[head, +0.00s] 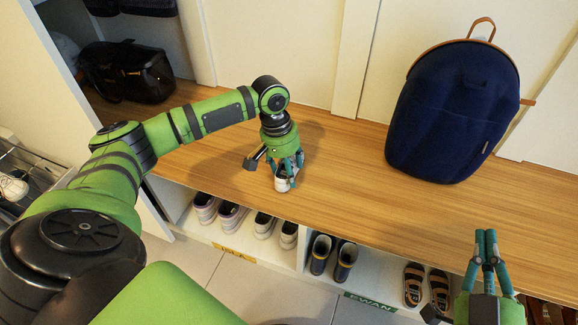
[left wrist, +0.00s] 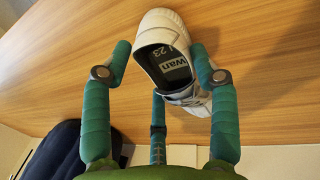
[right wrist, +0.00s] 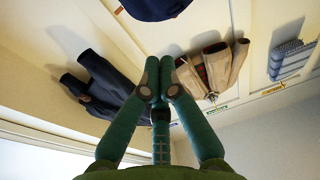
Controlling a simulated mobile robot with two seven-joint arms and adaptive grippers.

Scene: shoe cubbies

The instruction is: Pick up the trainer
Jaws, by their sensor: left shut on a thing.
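The trainer (head: 283,184) is a white shoe at the bench's front edge in the head view, mostly hidden by my left gripper (head: 286,168). In the left wrist view the trainer (left wrist: 160,30) shows its dark insole with a label reading "wan" and "23". My left gripper's teal fingers (left wrist: 163,75) are on both sides of the trainer, shut on it. I cannot tell whether the trainer touches the wooden bench top (head: 350,190). My right gripper (head: 486,238) is at the lower right of the head view, shut and empty; its fingertips meet in the right wrist view (right wrist: 157,80).
A navy backpack (head: 452,110) stands on the bench at right, a black bag (head: 128,72) at the back left. Cubbies below hold several shoes, including dark boots (head: 345,262) and sandals (head: 414,285). Coats (right wrist: 215,68) hang in the right wrist view. The bench middle is clear.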

